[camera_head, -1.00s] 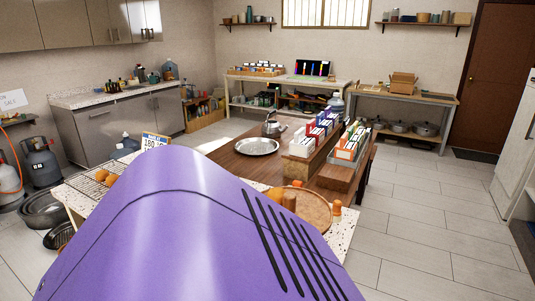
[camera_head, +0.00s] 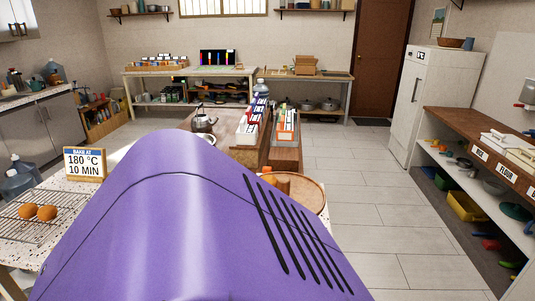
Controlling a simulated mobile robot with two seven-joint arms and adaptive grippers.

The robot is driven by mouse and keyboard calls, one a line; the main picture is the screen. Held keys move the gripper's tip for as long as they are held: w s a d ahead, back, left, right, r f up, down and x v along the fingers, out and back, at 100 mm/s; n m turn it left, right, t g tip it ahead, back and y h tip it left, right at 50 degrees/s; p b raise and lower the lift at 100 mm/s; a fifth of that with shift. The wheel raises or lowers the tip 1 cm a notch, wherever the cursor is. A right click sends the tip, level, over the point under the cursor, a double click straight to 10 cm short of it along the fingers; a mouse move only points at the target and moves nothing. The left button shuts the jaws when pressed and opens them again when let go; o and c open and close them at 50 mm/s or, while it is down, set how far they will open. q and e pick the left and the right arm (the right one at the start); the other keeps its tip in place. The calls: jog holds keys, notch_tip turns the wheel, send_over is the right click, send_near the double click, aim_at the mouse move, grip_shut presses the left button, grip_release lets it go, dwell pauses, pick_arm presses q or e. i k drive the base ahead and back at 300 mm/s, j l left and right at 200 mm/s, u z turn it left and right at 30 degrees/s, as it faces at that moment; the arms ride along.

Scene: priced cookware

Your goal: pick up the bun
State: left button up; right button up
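Two round orange-brown buns sit side by side on a wire rack (camera_head: 62,202) at the left: a left bun (camera_head: 29,211) and a right bun (camera_head: 47,213). The rack rests on a speckled countertop (camera_head: 22,254). Neither of my grippers is in view. My own purple body fills the lower middle of the picture and hides much of the counter.
A sign (camera_head: 84,163) reading 180 °C, 10 MIN stands behind the rack. A round wooden board (camera_head: 312,196) lies right of my body. Beyond is a brown table with a kettle (camera_head: 203,121) and boxes. Open floor (camera_head: 345,165) lies right, before a white fridge (camera_head: 432,105) and shelves.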

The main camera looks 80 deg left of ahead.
aim_at(28, 211)
jog(key=k+j+u, duration=0.15)
jog(key=u, duration=0.3)
jog(key=k+j+u, duration=0.25)
jog(key=u, duration=0.15)
jog(key=k+j+u, duration=0.25)
jog(key=u, duration=0.2)
jog(key=k+j+u, duration=0.15)
jog(key=j+u, duration=0.7)
jog(key=k+l, duration=0.05)
